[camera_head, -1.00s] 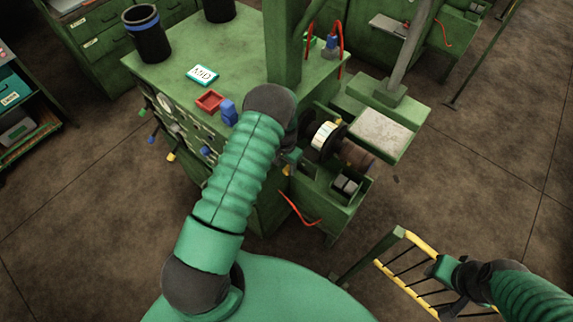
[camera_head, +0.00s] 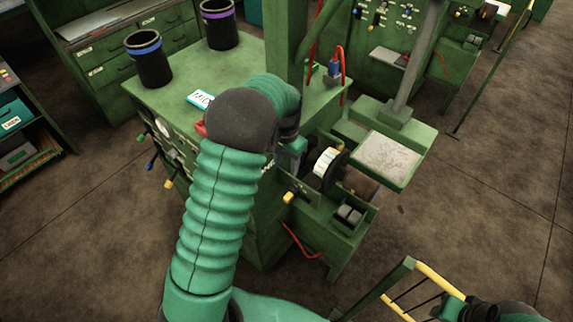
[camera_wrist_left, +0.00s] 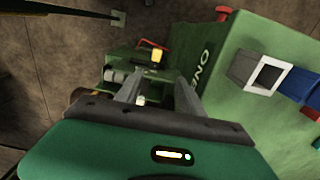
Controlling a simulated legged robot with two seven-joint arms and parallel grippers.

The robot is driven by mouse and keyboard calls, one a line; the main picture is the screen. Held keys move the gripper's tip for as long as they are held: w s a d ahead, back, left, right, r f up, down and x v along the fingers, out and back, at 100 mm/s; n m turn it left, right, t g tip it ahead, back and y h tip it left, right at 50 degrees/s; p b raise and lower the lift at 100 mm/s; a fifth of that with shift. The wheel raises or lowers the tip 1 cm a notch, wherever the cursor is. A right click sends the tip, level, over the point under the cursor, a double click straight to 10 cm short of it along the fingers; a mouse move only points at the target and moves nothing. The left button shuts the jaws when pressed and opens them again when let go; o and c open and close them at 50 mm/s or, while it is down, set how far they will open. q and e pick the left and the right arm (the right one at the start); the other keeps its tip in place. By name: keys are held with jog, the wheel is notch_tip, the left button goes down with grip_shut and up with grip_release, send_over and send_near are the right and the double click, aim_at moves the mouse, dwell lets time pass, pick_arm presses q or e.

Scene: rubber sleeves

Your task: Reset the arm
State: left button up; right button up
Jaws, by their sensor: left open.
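My left arm (camera_head: 213,215) rises from the bottom of the head view and bends at a dark elbow over the green machine (camera_head: 180,75). Its forearm points away and down, and the left gripper (camera_head: 297,152) hangs beside the machine's front right side, near the striped spool (camera_head: 326,168). In the left wrist view the left gripper (camera_wrist_left: 158,98) shows two grey fingers apart, with nothing between them. My right arm shows only at the bottom right of the head view; the right gripper (camera_head: 452,305) is partly cut off, and its jaws cannot be made out.
A yellow-and-green rail (camera_head: 437,283) is near my right arm. A pale plate (camera_head: 385,160) lies right of the spool. Brown floor is open at right.

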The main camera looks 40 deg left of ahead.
dwell(0.3)
pick_arm(q)
jog(key=s+d+f+t+b, duration=0.2)
jog(key=s+d+f+b, duration=0.9)
jog(key=s+d+b, duration=0.3)
jog(key=shift+s+n+t, duration=0.3)
jog(key=shift+s+n, duration=0.1)
jog(key=shift+s, duration=0.75)
jog(key=shift+s, duration=0.1)
jog(key=shift+d, duration=0.2)
jog(key=shift+a, duration=0.1)
